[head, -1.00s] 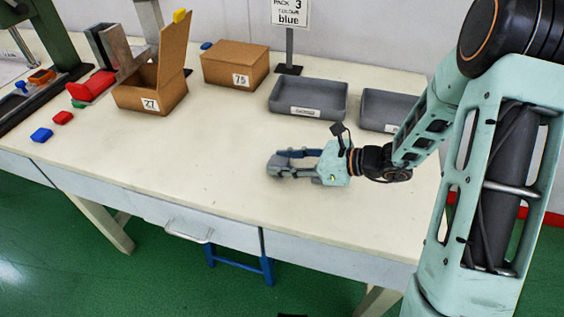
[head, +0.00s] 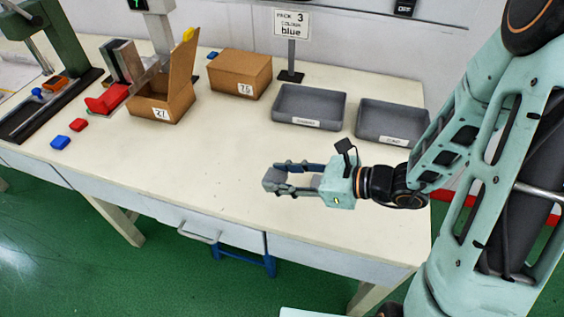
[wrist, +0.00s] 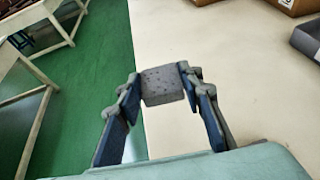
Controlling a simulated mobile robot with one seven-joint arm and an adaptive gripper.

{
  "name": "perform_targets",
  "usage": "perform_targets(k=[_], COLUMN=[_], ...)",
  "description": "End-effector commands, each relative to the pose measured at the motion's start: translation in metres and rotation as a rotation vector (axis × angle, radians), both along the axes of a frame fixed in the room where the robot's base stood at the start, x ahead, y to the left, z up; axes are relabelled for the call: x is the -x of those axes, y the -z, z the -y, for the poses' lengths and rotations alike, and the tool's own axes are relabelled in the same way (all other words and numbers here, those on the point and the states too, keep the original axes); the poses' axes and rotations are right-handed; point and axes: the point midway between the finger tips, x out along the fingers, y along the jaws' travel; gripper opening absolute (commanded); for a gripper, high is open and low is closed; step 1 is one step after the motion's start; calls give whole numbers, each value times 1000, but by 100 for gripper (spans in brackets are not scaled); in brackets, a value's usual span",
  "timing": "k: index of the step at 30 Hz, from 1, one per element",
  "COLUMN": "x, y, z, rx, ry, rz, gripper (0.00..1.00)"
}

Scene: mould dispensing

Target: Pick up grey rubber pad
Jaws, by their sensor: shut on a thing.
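The grey rubber pad (wrist: 162,86) is a small speckled block held between the two fingertips of my gripper (wrist: 160,84) in the wrist view. In the head view, my gripper (head: 272,180) reaches left over the front part of the table, and the grey pad (head: 271,179) shows at its tips. The fingers are shut on the pad. The pad appears to be above the tabletop, near the table's front edge; the exact gap is hard to tell.
Two grey trays (head: 309,92) (head: 392,108) stand behind my gripper. A closed cardboard box (head: 240,75) and an open one marked 27 (head: 160,101) stand at the back left. The table's middle is clear.

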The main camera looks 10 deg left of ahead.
Motion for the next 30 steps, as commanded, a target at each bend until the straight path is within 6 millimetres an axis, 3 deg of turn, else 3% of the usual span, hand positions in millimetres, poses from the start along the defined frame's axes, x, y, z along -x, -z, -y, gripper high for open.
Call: perform_targets(k=[1, 10, 30], x=[3, 19, 38], y=[-8, -15, -18], z=[0, 1, 2], rx=[-2, 0, 2], ry=[2, 2, 0], rz=[-7, -7, 0], gripper=[10, 10, 10])
